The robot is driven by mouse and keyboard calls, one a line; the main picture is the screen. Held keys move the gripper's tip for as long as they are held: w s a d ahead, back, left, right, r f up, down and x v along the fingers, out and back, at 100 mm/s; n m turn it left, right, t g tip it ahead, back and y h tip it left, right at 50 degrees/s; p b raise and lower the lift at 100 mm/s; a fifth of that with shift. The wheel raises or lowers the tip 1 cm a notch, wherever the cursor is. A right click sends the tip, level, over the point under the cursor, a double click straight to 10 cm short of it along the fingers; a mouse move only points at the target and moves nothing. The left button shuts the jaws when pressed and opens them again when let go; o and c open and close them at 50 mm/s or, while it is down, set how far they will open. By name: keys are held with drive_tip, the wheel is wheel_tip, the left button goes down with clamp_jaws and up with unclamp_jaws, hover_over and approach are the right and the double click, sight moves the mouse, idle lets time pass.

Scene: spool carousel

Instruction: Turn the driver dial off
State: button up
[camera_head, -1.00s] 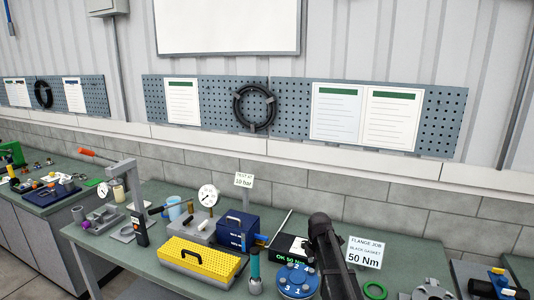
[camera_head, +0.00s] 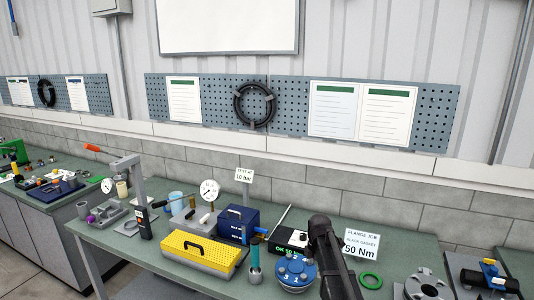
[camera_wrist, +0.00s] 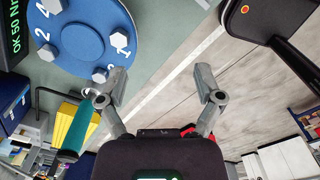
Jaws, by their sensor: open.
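No driver dial can be made out for certain in either view. A black box with a green "OK 50 Nm" display (camera_head: 291,239) stands on the bench, partly behind my arm; its edge also shows in the wrist view (camera_wrist: 12,95). A teal-handled tool (camera_head: 255,252) stands beside the blue flange; its handle shows in the wrist view (camera_wrist: 76,128). The blue numbered flange with bolts (camera_head: 291,268) lies by the front bench edge, also in the wrist view (camera_wrist: 80,38). My gripper (camera_wrist: 163,88) is open and empty, its left finger near the flange rim. My arm hides it in the head view.
A yellow-lidded box (camera_head: 203,248), a blue case (camera_head: 238,222) and a gauge (camera_head: 210,189) stand left of the flange. A "50 Nm" sign (camera_head: 361,243) stands behind. Floor (camera_wrist: 200,110) lies beyond the bench edge.

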drive_tip(key=s+f+m+b, duration=0.4)
drive_tip(key=s+f+m, duration=0.1)
drive_tip(key=s+m, duration=0.5)
drive_tip(key=s+f+m+b, duration=0.4)
drive_tip(key=s+m+b, duration=0.1)
drive_tip(key=s+m, duration=0.6)
drive_tip(key=shift+s+f+b, duration=0.3)
drive_tip(key=shift+s+f, duration=0.05)
drive_tip(key=shift+s, duration=0.45)
idle(0.4)
